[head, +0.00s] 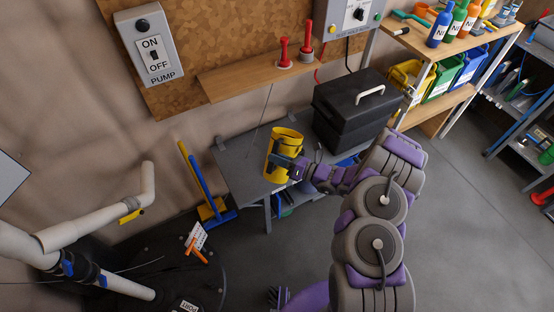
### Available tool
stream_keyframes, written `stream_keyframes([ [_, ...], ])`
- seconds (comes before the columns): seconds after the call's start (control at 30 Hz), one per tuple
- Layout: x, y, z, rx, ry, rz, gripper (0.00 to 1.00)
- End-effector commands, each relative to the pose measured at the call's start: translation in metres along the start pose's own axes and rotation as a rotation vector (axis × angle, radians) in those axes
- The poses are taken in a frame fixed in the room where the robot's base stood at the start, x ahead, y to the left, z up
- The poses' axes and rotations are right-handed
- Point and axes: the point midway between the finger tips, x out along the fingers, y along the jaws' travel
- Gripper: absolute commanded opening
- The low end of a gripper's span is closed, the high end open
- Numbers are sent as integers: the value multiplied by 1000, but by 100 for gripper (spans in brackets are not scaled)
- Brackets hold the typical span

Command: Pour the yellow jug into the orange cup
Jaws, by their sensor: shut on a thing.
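The yellow jug (286,138) is in the middle of the head view, above or at the grey bench. My gripper (290,163) is shut on it, on the jug's right and lower side. The jug looks roughly upright with its open top facing me. I cannot tell whether its base touches the bench. I do not see an orange cup that I can make out for certain.
A black toolbox (352,112) stands on the grey bench (238,168), right of the jug. A wooden ledge (240,80) with red-handled items is above. A pump switch box (150,45) hangs on the wall. White pipes (95,215) are at left. Shelves (455,45) stand at right; open floor lies before them.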

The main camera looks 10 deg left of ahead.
Motion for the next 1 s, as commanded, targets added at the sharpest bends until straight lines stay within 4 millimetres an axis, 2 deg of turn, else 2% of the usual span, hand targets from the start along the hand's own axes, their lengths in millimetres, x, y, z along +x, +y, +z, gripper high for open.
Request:
stream_keyframes([
  [0.37, 0, 0, 1, 3, -1, 1, 0],
  [0.63, 0, -2, 8, 115, 0, 0, 0],
  [1.0, 0, -2, 8, 123, 0, 0, 0],
])
